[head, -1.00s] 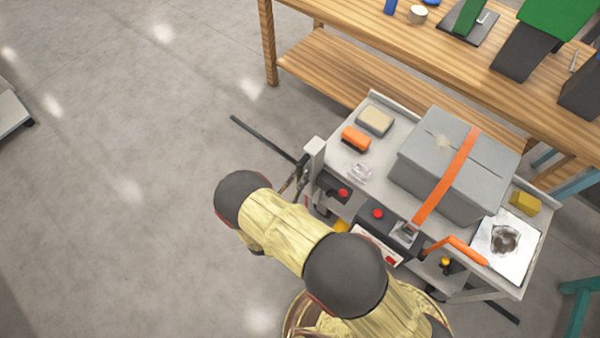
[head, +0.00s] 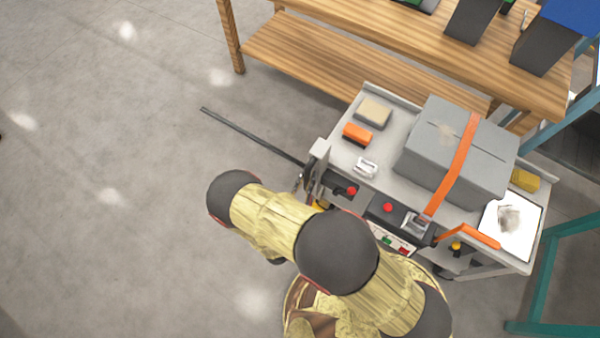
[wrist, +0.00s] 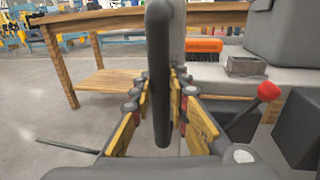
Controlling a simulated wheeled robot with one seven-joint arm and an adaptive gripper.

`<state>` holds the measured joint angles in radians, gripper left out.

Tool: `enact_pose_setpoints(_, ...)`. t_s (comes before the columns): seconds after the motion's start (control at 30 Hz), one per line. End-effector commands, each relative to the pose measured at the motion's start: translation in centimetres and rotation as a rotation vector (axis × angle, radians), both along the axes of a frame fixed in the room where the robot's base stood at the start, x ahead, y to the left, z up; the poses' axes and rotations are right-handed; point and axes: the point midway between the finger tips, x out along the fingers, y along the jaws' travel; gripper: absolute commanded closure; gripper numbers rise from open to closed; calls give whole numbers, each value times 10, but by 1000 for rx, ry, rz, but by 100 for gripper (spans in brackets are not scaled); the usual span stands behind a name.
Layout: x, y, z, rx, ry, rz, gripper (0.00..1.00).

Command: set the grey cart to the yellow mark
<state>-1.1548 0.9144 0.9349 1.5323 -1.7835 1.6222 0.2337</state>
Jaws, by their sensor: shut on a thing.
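The grey cart (head: 400,128) stands at the right of the head view, below the wooden bench. It carries a grey box (head: 450,150) under an orange strap. My gripper (head: 305,185) is at the cart's left end, partly hidden by my own arm. In the wrist view, my gripper's yellow-padded fingers (wrist: 160,88) are shut around a dark upright handle bar (wrist: 160,35) at that end. I cannot make out the yellow mark on the floor in any view.
A wooden bench (head: 330,75) stands just behind the cart. A teal frame (head: 545,265) is close to the cart's right. A thin dark bar (head: 250,134) lies on the floor, running to the cart's left end. The floor at left is clear.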

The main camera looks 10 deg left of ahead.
Motion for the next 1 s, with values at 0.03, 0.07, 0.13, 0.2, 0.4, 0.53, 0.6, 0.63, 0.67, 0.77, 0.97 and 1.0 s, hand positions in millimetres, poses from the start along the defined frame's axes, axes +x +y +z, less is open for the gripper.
enact_pose_setpoints(0.03,-1,-3,0,-2,2,2,100)
enact_pose_setpoints(0.07,-2,-4,0,-1,2,2,100)
enact_pose_setpoints(0.13,-3,-6,0,0,2,2,100)
enact_pose_setpoints(0.2,-4,-8,0,1,1,2,100)
enact_pose_setpoints(0.4,-4,-9,-1,1,1,2,100)
enact_pose_setpoints(0.53,-4,-9,-1,1,1,1,100)
enact_pose_setpoints(0.6,-4,-10,-1,1,1,1,100)
enact_pose_setpoints(0.63,-4,-10,-1,0,1,1,83)
enact_pose_setpoints(0.67,-4,-10,-1,0,1,1,81)
enact_pose_setpoints(0.77,-4,-9,0,1,1,1,76)
enact_pose_setpoints(0.97,-4,-9,0,2,0,1,66)
enact_pose_setpoints(1.0,-4,-9,0,2,0,1,66)
